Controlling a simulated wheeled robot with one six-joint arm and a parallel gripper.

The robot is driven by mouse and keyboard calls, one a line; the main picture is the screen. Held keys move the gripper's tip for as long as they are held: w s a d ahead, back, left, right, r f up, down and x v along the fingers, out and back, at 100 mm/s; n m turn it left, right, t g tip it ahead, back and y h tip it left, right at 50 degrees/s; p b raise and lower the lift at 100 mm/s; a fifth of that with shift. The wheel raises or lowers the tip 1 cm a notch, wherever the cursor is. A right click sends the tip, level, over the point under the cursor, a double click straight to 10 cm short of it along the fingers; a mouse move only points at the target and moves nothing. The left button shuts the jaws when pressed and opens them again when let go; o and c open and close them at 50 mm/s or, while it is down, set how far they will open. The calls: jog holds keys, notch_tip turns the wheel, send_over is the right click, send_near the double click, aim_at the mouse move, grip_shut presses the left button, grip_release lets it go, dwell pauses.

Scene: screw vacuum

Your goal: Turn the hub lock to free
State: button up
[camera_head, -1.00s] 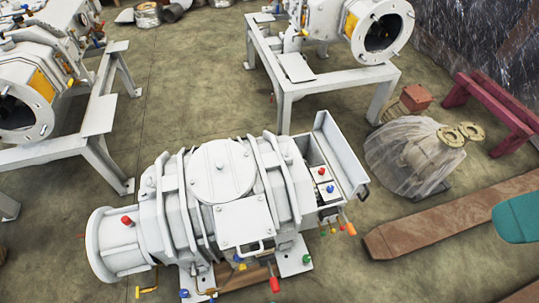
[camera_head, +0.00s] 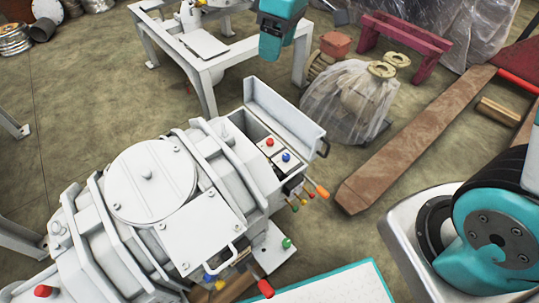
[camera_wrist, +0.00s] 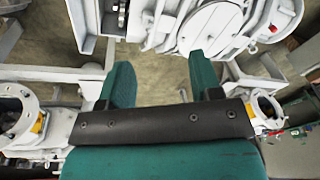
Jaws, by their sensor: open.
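The white screw vacuum pump (camera_head: 150,205) lies in the lower left of the head view, with a round lid and a square plate on top. Its right end has an open box (camera_head: 285,155) with a red knob (camera_head: 269,142) and a blue knob (camera_head: 286,157). Small coloured levers (camera_head: 303,198) and an orange handle (camera_head: 321,191) stick out beside it. I cannot tell which part is the hub lock. In the wrist view my gripper (camera_wrist: 160,78) has its two green fingers apart with nothing between them. White machinery (camera_wrist: 215,25) shows beyond the fingers.
A second white frame (camera_head: 205,70) stands behind the pump. A plastic-wrapped part (camera_head: 350,98) sits on the floor to its right, near a brown beam (camera_head: 415,140) and a dark red trestle (camera_head: 420,45). Bare floor shows between the pump and the beam.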

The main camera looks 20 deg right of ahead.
aim_at(270, 140)
jog(key=w+d+f+n+h+b, duration=0.1)
jog(key=w+f+b, duration=0.35)
jog(key=f, duration=0.55)
jog(key=w+d+f+n+b, duration=0.1)
jog(key=w+f+b, duration=0.4)
jog(key=f, duration=0.5)
jog(key=w+d+f+n+h+b, duration=0.15)
jog(key=w+f+b, duration=0.35)
jog(key=f, duration=0.5)
jog(key=shift+m+y, duration=0.25)
jog(key=shift+m, duration=0.2)
jog(key=f+b, duration=0.1)
jog(key=f, duration=0.4)
jog(key=w+f+b, duration=0.1)
jog(key=f+b, duration=0.1)
jog(key=f, duration=0.4)
jog(key=f+b, duration=0.1)
jog(key=f, duration=0.5)
jog(key=shift+w+f+b, duration=0.15)
jog(key=shift+w+b, duration=0.1)
jog(key=shift+b, duration=0.1)
jog(key=c, duration=0.9)
